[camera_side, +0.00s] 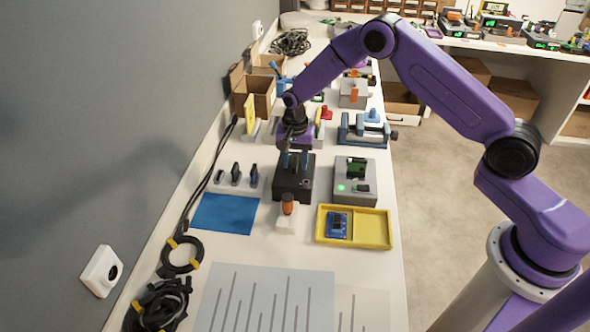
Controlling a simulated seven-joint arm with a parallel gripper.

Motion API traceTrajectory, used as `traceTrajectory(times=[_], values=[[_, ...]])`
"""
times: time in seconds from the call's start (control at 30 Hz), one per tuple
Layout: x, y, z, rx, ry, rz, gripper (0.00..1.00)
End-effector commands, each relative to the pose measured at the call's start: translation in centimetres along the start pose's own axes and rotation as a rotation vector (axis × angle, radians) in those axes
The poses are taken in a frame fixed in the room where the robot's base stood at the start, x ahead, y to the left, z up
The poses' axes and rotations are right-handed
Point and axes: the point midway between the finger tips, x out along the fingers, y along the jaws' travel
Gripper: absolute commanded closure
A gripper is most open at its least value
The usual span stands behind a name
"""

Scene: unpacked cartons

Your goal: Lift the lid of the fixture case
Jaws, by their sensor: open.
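A dark, box-shaped fixture (293,190), which looks like the fixture case, sits near the middle of the bench. I cannot make out a separate lid or its seam. A small light-coloured round detail shows on its front right. My gripper (294,160) points down over the back part of this box. Its fingers are apart, with bluish tips near the box top. I cannot tell whether they touch it. The gripper and wrist hide the area behind the box.
A grey box (355,190) with a green light stands close on the right. In front are an orange-handled tool in a white stand (287,216) and a yellow tray (375,229) with a blue board. A blue mat (225,213) lies left. Cardboard boxes stand behind, beside the wall.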

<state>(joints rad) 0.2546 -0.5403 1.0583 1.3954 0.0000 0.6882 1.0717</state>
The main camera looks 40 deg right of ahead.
Motion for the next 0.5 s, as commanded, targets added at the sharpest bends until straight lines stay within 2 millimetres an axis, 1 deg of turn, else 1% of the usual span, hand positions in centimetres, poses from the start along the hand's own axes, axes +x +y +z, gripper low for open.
traceTrajectory(times=[0.07, 0.27, 0.3, 0.37, 0.4, 0.5], values=[[0.30, -0.02, 0.01, 0.000, 0.000, 0.000, 0.55], [0.28, -0.04, 0.01, -0.001, 0.000, -0.001, 0.55], [0.28, -0.04, 0.01, -0.001, 0.000, -0.001, 0.68], [0.27, -0.03, 0.01, -0.001, 0.000, -0.001, 0.88], [0.27, -0.03, 0.01, -0.001, 0.000, -0.001, 1.00], [0.27, -0.03, 0.01, -0.001, 0.000, -0.001, 1.00]])
